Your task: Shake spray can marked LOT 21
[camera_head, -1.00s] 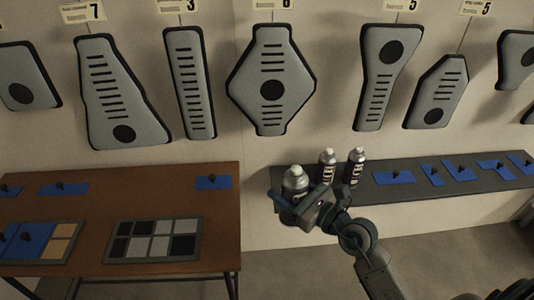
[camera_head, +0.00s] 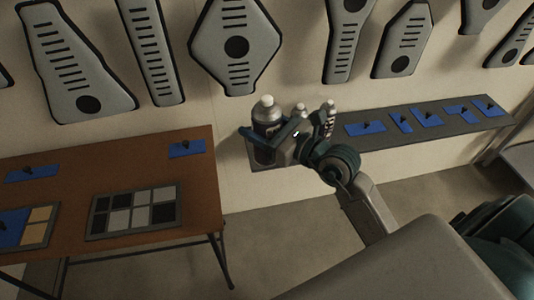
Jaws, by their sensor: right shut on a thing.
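My right gripper (camera_head: 272,138) is shut on a spray can (camera_head: 267,112) with a grey body and pale cap. It holds the can roughly upright at the left end of the grey shelf (camera_head: 380,143), seemingly above it. The can's lot marking is not readable. Two more cans stand just behind the gripper: one (camera_head: 300,109) mostly hidden by it, the other (camera_head: 329,112) with a dark body and white label, partly hidden. My left gripper is not in view.
A brown table (camera_head: 130,165) stands at left with blue pads and a tray of grey and black squares (camera_head: 90,231). More blue pads (camera_head: 366,128) lie along the shelf. Grey slotted panels (camera_head: 237,47) hang on the wall. Floor shows between table and shelf.

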